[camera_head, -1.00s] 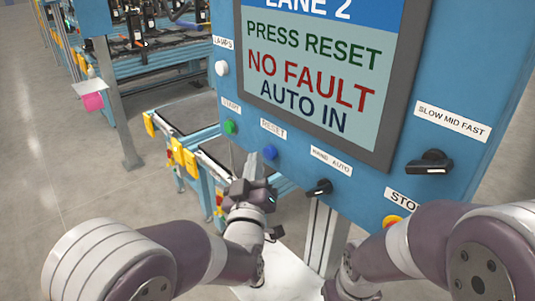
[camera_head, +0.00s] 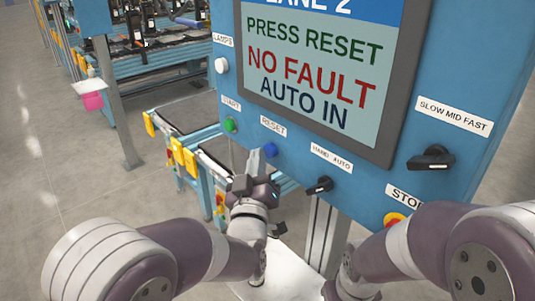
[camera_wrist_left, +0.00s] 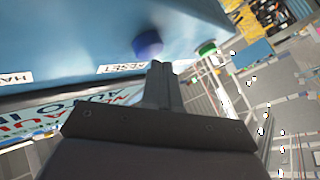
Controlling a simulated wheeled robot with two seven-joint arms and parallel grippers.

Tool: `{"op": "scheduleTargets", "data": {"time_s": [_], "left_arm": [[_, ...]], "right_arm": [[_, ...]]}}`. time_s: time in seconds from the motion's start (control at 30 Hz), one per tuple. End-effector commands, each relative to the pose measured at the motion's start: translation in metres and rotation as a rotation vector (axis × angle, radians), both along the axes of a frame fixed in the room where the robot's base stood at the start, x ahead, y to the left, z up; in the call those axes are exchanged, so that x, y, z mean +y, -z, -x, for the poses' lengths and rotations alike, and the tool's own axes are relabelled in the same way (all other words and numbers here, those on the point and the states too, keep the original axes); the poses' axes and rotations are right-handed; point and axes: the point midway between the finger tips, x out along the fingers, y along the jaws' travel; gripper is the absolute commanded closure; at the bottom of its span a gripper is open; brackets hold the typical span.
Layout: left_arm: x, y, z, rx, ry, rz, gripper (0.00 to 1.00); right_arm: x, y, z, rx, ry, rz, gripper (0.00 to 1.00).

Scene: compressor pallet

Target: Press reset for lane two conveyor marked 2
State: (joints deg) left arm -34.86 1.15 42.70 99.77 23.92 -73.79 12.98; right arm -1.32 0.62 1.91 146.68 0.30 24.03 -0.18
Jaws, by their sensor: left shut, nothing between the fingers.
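The blue panel (camera_head: 452,80) carries a screen (camera_head: 315,75) reading "LANE 2", "PRESS RESET", "NO FAULT" and "AUTO IN". The blue reset button (camera_head: 270,151) sits below its "RESET" label (camera_head: 273,126). My left gripper (camera_head: 255,158) is shut and empty, its fingertips just left of and slightly below the blue button in the head view. In the left wrist view the shut fingers (camera_wrist_left: 159,68) point toward the blue button (camera_wrist_left: 148,43), close to it; I cannot tell whether they touch. My right arm reaches in from the right; its gripper cannot be made out.
A green start button (camera_head: 230,125) is left of the reset button. A black hand/auto knob (camera_head: 319,186) is to its right. A speed knob (camera_head: 431,160) and a partly hidden stop button (camera_head: 394,220) are farther right. Conveyors (camera_head: 190,113) stand behind.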

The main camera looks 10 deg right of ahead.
Motion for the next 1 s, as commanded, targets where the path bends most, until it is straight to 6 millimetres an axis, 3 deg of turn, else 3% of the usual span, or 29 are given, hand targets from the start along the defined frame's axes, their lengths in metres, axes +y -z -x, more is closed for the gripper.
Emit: {"op": "scheduleTargets", "data": {"time_s": [1.0], "left_arm": [[-0.0072, 0.0004, -0.0053, 0.000, 0.000, -0.001, 1.00]], "right_arm": [[0.0000, 0.0060, 0.0000, 0.000, 0.000, 0.000, 1.00]]}}
